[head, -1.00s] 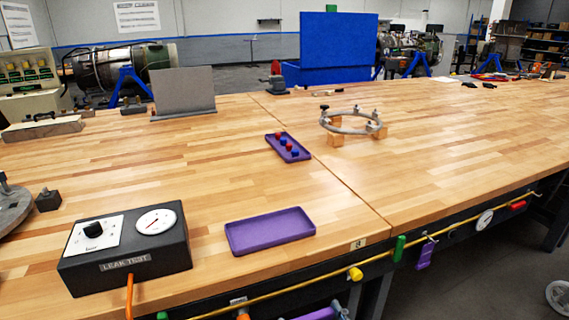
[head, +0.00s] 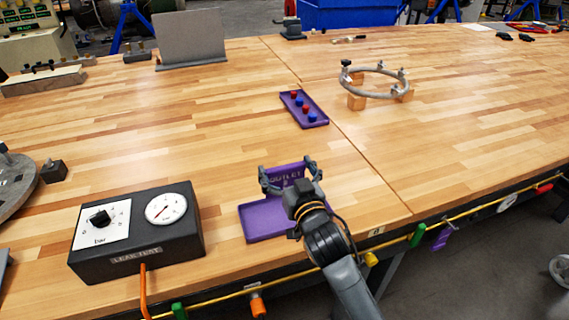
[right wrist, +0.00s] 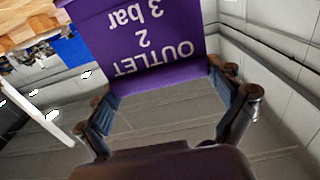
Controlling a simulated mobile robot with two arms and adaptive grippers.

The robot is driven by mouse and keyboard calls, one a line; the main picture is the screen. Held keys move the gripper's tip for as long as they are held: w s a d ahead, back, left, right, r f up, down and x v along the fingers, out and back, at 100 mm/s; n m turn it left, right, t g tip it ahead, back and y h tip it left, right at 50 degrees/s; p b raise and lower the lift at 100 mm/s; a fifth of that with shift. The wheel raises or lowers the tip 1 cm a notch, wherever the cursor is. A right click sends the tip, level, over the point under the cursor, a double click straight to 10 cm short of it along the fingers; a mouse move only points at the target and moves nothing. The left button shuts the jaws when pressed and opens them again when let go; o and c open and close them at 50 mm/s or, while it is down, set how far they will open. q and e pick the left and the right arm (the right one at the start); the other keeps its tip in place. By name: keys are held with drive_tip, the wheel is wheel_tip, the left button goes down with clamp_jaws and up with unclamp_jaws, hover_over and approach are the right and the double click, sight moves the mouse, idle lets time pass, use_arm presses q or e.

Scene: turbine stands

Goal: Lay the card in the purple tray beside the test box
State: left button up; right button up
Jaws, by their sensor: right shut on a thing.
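My right gripper (head: 287,170) is shut on a purple card (head: 286,180) lettered "OUTLET 2 3 bar". In the right wrist view the card (right wrist: 150,40) stands between my two fingers, its lettering upside down. In the head view, card and gripper appear over the back part of the empty-looking purple tray (head: 268,222) and partly hide it. I cannot tell the exact height above the tray. The tray lies on the bench just right of the black test box (head: 135,250), marked "LEAK TEST", with a dial and a knob. My left gripper is not in view.
A second purple tray (head: 313,121) with red and blue pieces lies farther back. A metal ring (head: 375,84) rests on wooden blocks behind it to the right. An orange hose (head: 143,290) leaves the box's front. The bench's front edge is close, with purple tags (head: 441,238) hanging there.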

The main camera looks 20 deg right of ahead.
sight(286, 184)
wheel_tip(286, 184, down, 5)
drive_tip(key=b, duration=0.4)
drive_tip(key=shift+w+f, duration=0.1)
drive_tip(key=shift+f, duration=0.05)
wheel_tip(286, 184, down, 2)
drive_tip(key=shift+b, duration=0.9)
drive_tip(key=shift+f, duration=0.1)
drive_tip(key=shift+f, duration=0.35)
drive_tip(key=o, duration=0.7)
drive_tip(key=shift+r, duration=0.1)
